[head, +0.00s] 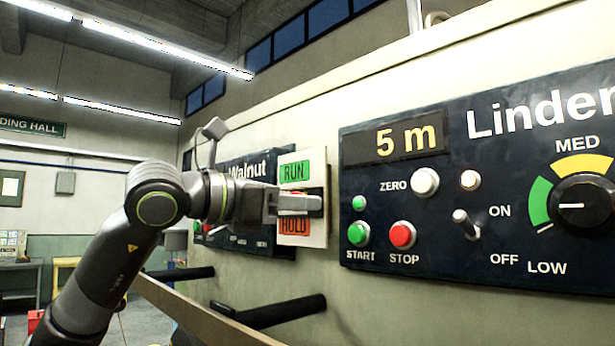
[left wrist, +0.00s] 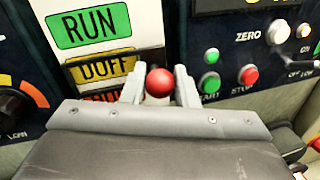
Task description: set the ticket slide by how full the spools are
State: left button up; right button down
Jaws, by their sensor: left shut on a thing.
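The ticket board (head: 318,172) is a white plate on the machine wall, with a green RUN label (head: 295,172) on top and an orange HOLD label (head: 294,226) at the bottom. The left wrist view shows a yellow DOFF label (left wrist: 100,68) between them. My left gripper (head: 312,203) is at the board's middle and hides the DOFF label in the head view. It is shut on a red ball knob (left wrist: 159,82), seen between its fingers in the left wrist view. Parallax leaves the knob's exact setting unclear. No spools are visible. My right gripper is out of view.
Right of the board is the Linden panel (head: 470,240), with a 5 m display (head: 407,140), buttons, a toggle and a dial (head: 583,205). The Walnut panel (head: 250,170) is behind my left arm. Black bars (head: 282,311) stick out below. A wooden rail (head: 200,315) runs low in front.

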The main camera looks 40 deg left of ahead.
pick_arm(q)
jog(key=shift+f+b, duration=1.55)
jog(key=shift+f, duration=0.25)
jog(key=o, duration=1.1)
jog(key=shift+c, duration=0.2)
jog(key=shift+s+a+f+b, duration=0.1)
jog(key=shift+s+a+b, duration=0.15)
jog(key=shift+s+b, duration=0.3)
jog(key=b+v, duration=0.6)
jog(key=v, duration=1)
jog(key=shift+s+r, duration=0.15)
jog(key=shift+r, duration=0.05)
